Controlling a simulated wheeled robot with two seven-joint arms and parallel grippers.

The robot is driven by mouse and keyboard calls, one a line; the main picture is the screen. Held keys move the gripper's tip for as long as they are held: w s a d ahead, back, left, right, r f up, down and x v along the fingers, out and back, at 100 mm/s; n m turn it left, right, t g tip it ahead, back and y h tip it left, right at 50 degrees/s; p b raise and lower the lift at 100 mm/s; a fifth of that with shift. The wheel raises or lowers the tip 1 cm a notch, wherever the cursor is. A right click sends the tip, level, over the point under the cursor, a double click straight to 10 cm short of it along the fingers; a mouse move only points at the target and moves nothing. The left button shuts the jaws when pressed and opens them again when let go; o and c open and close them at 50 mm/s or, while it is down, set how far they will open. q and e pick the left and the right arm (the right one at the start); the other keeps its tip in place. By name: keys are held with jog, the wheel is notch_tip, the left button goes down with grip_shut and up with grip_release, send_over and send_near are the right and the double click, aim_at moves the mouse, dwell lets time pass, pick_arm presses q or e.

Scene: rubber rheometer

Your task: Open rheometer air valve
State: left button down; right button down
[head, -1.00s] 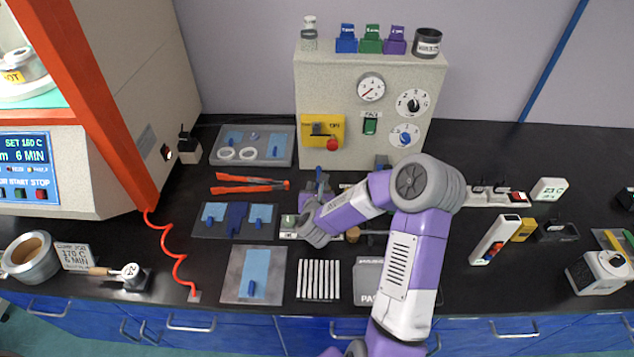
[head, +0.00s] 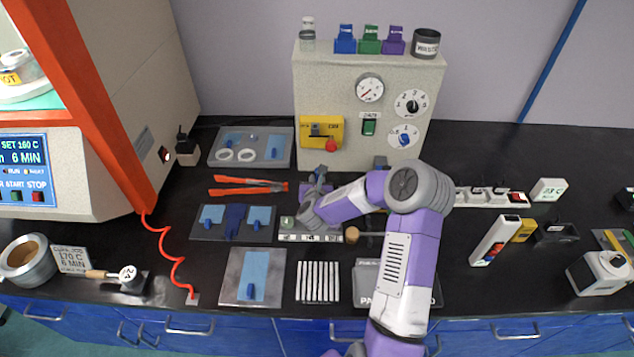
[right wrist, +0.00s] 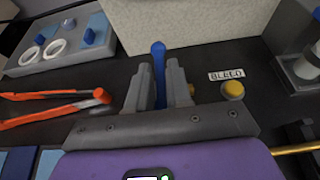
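The air valve's blue lever (right wrist: 158,52) stands upright in the right wrist view, its rounded top showing above my fingertips. My right gripper (right wrist: 159,85) has one finger on each side of the lever. Whether the fingers press on it is too close to tell. In the head view my right gripper (head: 315,190) is in front of the white control cabinet (head: 320,80), over the black bench. The valve's base is hidden by the gripper and fingers. My left gripper is not in view.
A yellow button (right wrist: 232,90) beside a BLEED label (right wrist: 226,74) lies just right of the gripper. Orange-handled tongs (head: 248,186) lie to the left. A grey tray (head: 222,158) with white rings is behind them. Sample plates lie in front.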

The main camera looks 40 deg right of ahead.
jog(key=shift+s+f, duration=0.1)
jog(key=shift+f, duration=0.2)
